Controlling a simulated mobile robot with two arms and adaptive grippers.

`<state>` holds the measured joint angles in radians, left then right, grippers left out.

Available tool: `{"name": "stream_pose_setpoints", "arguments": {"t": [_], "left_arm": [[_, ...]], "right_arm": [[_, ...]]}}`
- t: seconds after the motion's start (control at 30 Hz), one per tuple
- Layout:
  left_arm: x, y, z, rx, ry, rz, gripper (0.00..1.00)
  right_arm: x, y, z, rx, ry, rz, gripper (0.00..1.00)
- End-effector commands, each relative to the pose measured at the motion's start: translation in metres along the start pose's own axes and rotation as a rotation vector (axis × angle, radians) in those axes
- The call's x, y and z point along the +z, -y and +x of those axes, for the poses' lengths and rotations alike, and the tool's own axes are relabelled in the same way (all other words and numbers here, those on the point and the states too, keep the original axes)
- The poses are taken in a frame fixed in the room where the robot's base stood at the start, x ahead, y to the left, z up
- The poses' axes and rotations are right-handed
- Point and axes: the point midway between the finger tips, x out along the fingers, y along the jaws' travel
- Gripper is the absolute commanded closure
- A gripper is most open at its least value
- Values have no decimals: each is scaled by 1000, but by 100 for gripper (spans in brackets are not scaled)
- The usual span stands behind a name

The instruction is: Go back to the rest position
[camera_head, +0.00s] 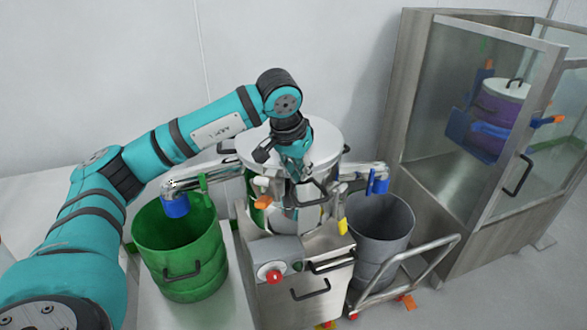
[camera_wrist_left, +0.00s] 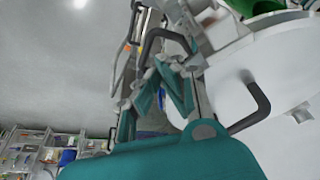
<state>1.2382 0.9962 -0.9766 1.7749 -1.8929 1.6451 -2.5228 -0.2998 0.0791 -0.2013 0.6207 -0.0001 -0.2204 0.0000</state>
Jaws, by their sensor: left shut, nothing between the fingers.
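My teal left arm comes in from the left in the head view. Its left gripper (camera_head: 296,172) hangs in front of the round steel vessel (camera_head: 325,143) with a flat lid, over the middle of the machine. The gripper is shut and empty. In the left wrist view the teal fingers (camera_wrist_left: 172,90) show close together, with a dark bar handle beside them and a pale round lid to the right. I cannot tell whether the fingers touch anything. My right gripper is in neither view.
A green drum (camera_head: 180,252) stands left of the machine's steel cabinet (camera_head: 300,285), which carries a red button (camera_head: 273,277). A grey drum (camera_head: 380,228) stands right on a trolley (camera_head: 420,262). A glass-walled cabinet (camera_head: 415,110) holds a purple drum (camera_head: 500,108). Steel pipes flank the vessel.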

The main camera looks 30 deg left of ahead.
Motion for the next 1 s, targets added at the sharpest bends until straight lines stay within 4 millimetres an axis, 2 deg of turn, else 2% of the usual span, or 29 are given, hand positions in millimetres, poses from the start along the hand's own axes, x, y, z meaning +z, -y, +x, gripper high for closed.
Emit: {"name": "stream_pose_setpoints", "arguments": {"t": [0.03, 0.1, 0.3, 0.5, 0.73, 0.77, 0.87, 0.97, 1.0], "left_arm": [[-6, 8, -16, -4, -15, -10, 100], [-9, 13, -32, -2, -14, -9, 100], [-16, 24, -68, -1, -13, -7, 100], [-19, 29, -84, 1, -11, -6, 100], [-19, 27, -85, 8, -12, -6, 100], [-20, 24, -83, 17, -13, -7, 100], [-21, -4, -70, 102, -24, -22, 100], [-20, -60, -51, 281, -32, -77, 100], [-17, -88, -45, 380, -26, -117, 100]], "right_arm": [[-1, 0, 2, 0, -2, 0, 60], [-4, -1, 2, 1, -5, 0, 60], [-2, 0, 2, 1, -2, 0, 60], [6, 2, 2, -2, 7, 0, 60], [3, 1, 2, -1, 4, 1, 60], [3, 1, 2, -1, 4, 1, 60], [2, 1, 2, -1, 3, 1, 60], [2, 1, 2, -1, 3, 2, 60], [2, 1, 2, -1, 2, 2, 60]]}}
